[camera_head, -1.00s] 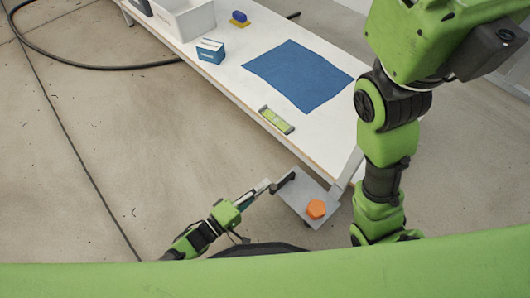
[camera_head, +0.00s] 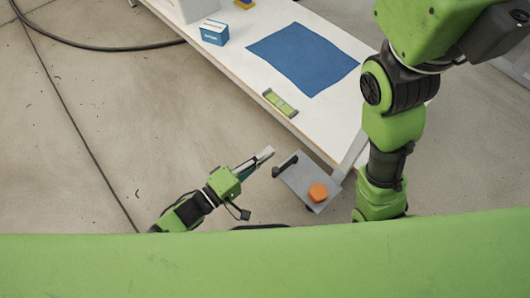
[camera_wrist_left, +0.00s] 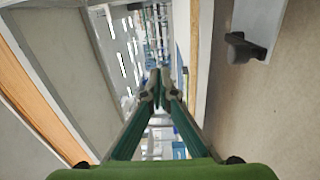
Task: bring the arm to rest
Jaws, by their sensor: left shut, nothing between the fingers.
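My left gripper (camera_head: 267,153) is shut and empty, held up over the floor left of the eyelet press. Its closed fingertips (camera_wrist_left: 159,86) also meet in the middle of the left wrist view. The press shows as a grey plate (camera_head: 303,178) with a black handle (camera_head: 286,163) at its left end and an orange knob (camera_head: 318,193) on top. The fingertips look apart from the handle. In the left wrist view the black handle (camera_wrist_left: 244,48) is at the upper right, clear of the fingers. My right arm stands at the right of the head view; its gripper is not visible.
A white table (camera_head: 235,64) runs behind the press. On it are a blue cloth (camera_head: 303,60), a green level-like item (camera_head: 280,103), a blue and white box (camera_head: 214,32) and a white bin (camera_head: 190,8). A black cable (camera_head: 90,67) lies on the floor. The floor to the left is open.

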